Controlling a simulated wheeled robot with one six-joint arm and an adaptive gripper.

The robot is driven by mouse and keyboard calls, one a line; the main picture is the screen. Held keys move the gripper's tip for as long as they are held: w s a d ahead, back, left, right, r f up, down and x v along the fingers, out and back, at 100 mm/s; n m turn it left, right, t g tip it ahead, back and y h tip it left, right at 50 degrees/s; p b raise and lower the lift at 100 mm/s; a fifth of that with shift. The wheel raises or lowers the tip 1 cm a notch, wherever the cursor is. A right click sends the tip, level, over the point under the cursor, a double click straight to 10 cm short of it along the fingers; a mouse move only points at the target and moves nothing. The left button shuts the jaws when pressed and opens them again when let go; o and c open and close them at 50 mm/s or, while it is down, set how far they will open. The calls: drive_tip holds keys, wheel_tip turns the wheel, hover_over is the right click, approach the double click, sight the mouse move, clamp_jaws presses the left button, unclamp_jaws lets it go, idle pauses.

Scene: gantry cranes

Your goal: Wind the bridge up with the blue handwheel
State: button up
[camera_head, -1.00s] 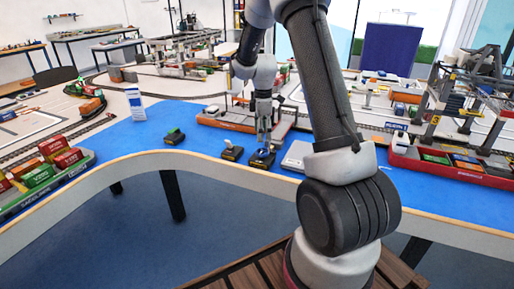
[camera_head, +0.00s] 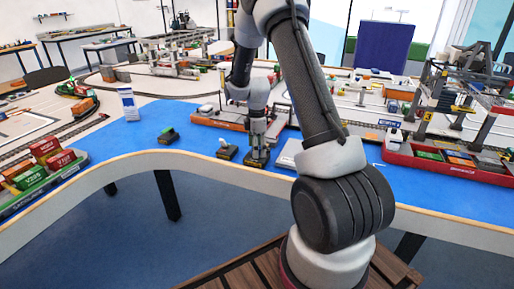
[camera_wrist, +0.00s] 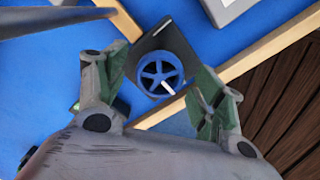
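The blue handwheel (camera_wrist: 150,77) shows in the wrist view, a spoked wheel with a short white crank handle on a dark base (camera_wrist: 160,40). My gripper (camera_wrist: 160,82) is open, with one green-padded finger on each side of the wheel. A gap shows between the wheel and the right finger; I cannot tell whether the left finger touches the base. In the head view my gripper (camera_head: 257,160) points down over this unit at the table's front edge and hides the wheel. The bridge is not clearly identifiable; a gantry crane (camera_head: 455,95) stands at the right.
Two similar small control units, one (camera_head: 227,151) just left of my gripper and one with a green top (camera_head: 168,135), stand on the blue table. A light grey box (camera_head: 289,153) is close on the right. A container-laden barge (camera_head: 45,180) lies at the left.

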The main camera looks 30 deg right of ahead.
drive_tip(key=c, duration=1)
